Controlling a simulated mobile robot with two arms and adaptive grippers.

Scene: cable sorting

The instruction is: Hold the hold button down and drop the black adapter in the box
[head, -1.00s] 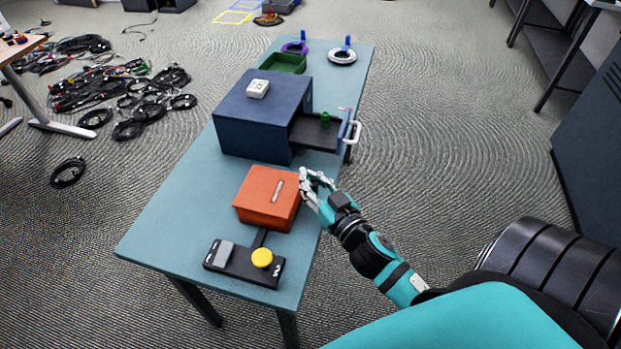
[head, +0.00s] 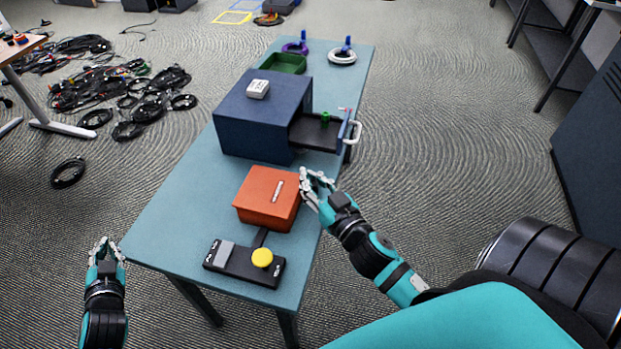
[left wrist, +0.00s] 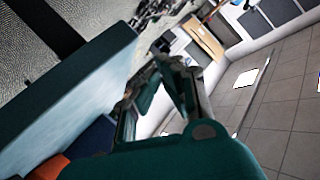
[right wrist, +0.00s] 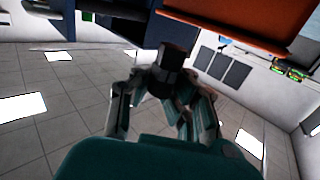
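The hold button is a yellow round cap (head: 262,258) on a black panel at the near end of the table, and nothing touches it. The orange box (head: 262,205) stands just behind it, with a pale strip on top. My right gripper (head: 310,180) is beside the box's right edge. In the right wrist view my right gripper (right wrist: 160,95) appears shut on a dark block, the black adapter (right wrist: 172,62); the head view does not show it clearly. My left gripper (head: 106,246) is off the table's near left corner, empty, with fingers apart; it also shows in the left wrist view (left wrist: 158,75).
A blue cabinet (head: 250,125) with an open drawer (head: 315,132) stands behind the orange box. A green tray (head: 285,64) and two ring stands are farther back. The blue table (head: 175,215) is clear at the left. Cables lie on the floor.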

